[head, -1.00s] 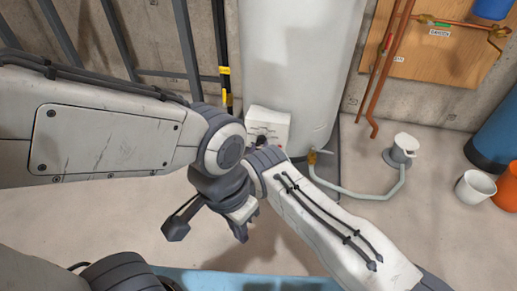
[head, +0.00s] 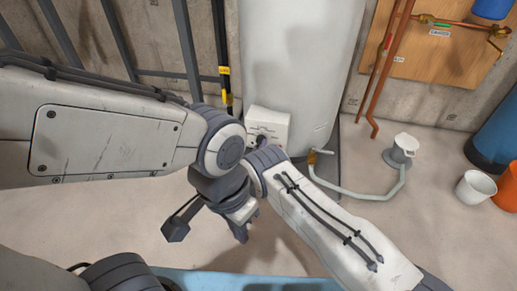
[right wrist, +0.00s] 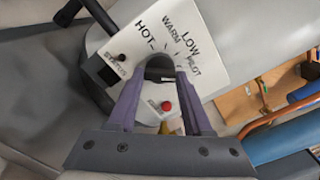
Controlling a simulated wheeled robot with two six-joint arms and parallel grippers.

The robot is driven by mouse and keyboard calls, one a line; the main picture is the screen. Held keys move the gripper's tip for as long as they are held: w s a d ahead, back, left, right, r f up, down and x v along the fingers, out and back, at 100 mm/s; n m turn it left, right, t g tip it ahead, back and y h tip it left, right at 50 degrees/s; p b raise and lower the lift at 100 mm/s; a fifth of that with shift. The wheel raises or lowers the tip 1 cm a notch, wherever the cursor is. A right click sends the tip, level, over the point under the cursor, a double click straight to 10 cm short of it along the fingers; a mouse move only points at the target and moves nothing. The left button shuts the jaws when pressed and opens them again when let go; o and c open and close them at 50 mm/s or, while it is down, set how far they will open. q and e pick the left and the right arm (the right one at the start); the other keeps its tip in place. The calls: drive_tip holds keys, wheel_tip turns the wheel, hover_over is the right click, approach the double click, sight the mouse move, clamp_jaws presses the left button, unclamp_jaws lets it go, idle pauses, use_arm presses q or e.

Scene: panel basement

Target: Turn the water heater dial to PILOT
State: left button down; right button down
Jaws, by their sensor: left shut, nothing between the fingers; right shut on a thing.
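The water heater (head: 295,65) is a tall white tank in the head view. Its white control box (head: 268,122) sits low on the front and also shows in the right wrist view (right wrist: 205,45). The box carries the labels HOT, WARM, LOW and PILOT in an arc around a dark dial (right wrist: 160,64). My right gripper (right wrist: 160,80) is shut on the dial, one purple finger on each side. The fingers and dial body hide where the pointer stands. My left gripper (head: 207,228) is shut and empty, in front of and below the heater, away from the box.
A red button (right wrist: 166,106) and a STATUS label sit on the box near my right fingers. A white bucket (head: 476,187) stands at right.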

drive_tip(key=shift+s+f, duration=0.1)
drive_tip(key=shift+c, duration=1.6)
unclamp_jaws()
drive_tip(key=s+a+p, duration=0.1)
drive_tip(key=s+p, duration=0.4)
drive_tip(key=s, duration=0.5)
drive_tip(key=shift+a, duration=0.4)
drive_tip(key=shift+s, duration=0.1)
